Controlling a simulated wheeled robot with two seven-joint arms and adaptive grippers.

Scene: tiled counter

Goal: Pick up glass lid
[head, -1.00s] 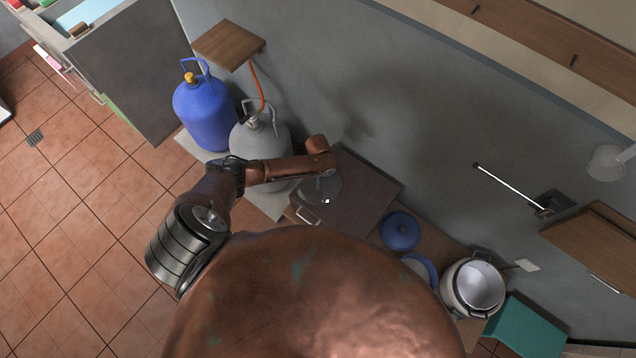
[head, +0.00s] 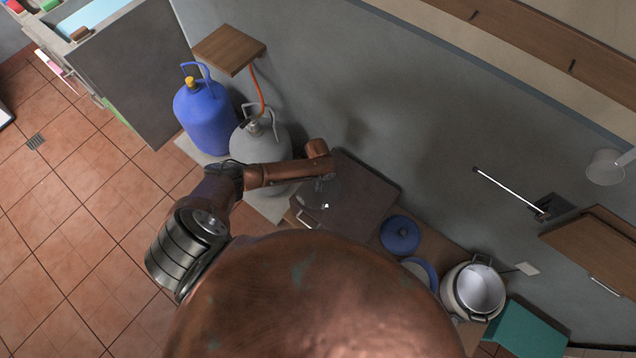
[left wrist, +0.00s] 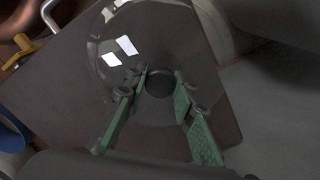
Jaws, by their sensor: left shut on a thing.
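The glass lid (head: 318,194) is clear and round, and shows in the head view below the end of my left arm, over the dark board. In the left wrist view the lid (left wrist: 150,35) fills the upper middle, with bright reflections and a dark round knob. My left gripper (left wrist: 160,80) has green fingers on both sides of that knob and is shut on it. The head view does not clearly show the fingers. I cannot tell whether the lid touches the board. My right gripper is in neither view.
The dark board (head: 360,190) lies on the counter by the wall. A grey gas bottle (head: 258,148) and a blue one (head: 204,115) stand to its left.

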